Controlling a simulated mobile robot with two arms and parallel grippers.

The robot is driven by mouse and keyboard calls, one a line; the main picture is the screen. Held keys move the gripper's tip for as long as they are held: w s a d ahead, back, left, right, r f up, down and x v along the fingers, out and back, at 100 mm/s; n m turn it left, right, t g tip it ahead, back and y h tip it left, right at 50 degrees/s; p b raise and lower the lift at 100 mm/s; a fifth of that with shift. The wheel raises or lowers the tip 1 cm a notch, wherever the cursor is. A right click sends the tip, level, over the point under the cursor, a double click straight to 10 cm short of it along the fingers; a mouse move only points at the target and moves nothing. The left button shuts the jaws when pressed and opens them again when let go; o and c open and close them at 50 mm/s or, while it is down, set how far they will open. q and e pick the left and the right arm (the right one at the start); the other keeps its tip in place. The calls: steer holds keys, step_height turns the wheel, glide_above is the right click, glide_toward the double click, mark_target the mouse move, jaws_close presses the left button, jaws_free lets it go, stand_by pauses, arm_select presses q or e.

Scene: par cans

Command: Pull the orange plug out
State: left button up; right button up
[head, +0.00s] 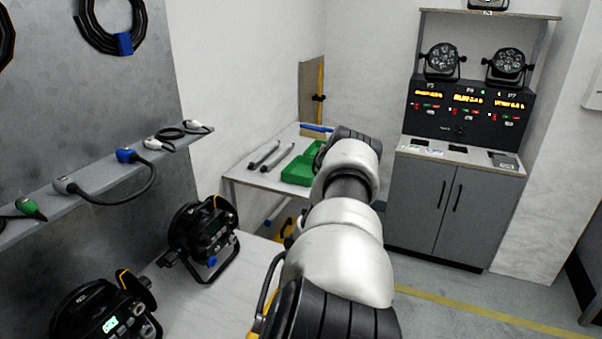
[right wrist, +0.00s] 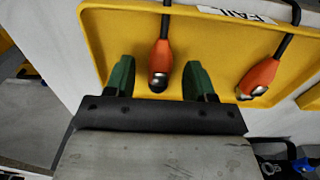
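In the right wrist view, an orange plug (right wrist: 160,62) with a dark metallic end and a black cable lies over a yellow tray. It shows between the two green fingers of my right gripper (right wrist: 160,82), which are apart, with a gap on each side of it. A second orange plug (right wrist: 258,77) on a black cable lies to the right, outside the fingers. I cannot tell whether either plug is seated in anything. In the head view my right arm reaches forward and its gripper is hidden. My left gripper is not in view.
The yellow tray (right wrist: 110,30) bears a label reading FAIL. In the head view, two par cans (head: 203,240) (head: 105,308) stand on the left table. A wall shelf (head: 95,178) holds several cables. A back table carries a green tray (head: 298,171). Floor is clear at right.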

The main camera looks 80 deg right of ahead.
step_height(320, 180, up, 11)
steer(key=shift+b, duration=0.4)
steer(key=shift+s+f, duration=0.1)
steer(key=shift+s, duration=0.05)
